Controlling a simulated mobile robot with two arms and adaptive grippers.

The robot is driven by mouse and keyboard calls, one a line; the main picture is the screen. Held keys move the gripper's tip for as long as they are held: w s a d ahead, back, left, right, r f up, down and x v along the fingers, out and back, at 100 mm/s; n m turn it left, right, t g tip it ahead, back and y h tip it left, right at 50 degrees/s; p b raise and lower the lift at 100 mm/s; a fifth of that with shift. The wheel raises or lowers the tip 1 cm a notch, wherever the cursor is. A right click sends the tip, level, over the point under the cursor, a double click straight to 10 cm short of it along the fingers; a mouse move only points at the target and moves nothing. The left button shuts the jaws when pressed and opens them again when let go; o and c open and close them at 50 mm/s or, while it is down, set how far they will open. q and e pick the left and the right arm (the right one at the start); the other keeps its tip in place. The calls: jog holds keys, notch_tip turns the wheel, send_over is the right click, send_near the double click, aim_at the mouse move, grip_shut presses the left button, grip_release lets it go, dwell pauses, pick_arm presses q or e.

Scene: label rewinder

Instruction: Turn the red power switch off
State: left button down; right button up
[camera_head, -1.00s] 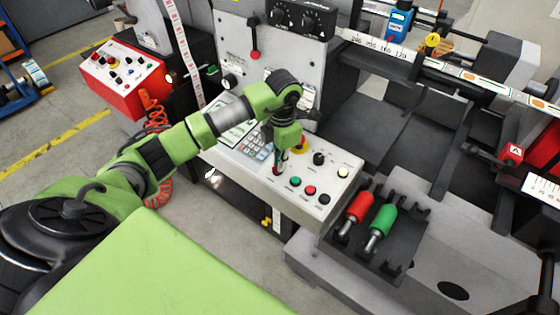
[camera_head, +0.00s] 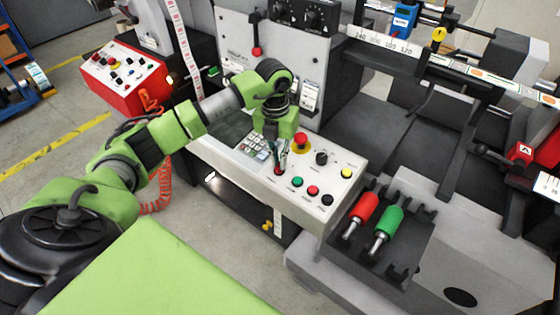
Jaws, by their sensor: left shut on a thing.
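The white control panel (camera_head: 345,192) is in the middle of the head view. My left gripper (camera_head: 279,163) points down over its left part, beside the keypad (camera_head: 255,146). Its fingers are shut on the red power switch (camera_head: 278,171), of which only a small red part shows at the fingertips. The fingers hide the rest, so I cannot tell which way the switch is turned. My right gripper is not in view.
Close by on the panel are a red mushroom button (camera_head: 301,138), a black knob (camera_head: 321,158), a yellow button (camera_head: 346,173) and a green button (camera_head: 298,181). A rack with a red-handled tool (camera_head: 364,209) and a green-handled tool (camera_head: 387,224) stands to the right.

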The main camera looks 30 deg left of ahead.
pick_arm(q)
jog(key=shift+a+n, duration=0.1)
jog(key=shift+n, duration=0.4)
dwell(0.3)
jog(key=c, duration=2.2)
grip_release()
jog(key=r, duration=1.2)
jog(key=shift+s+a, duration=0.1)
jog(key=shift+a, duration=0.25)
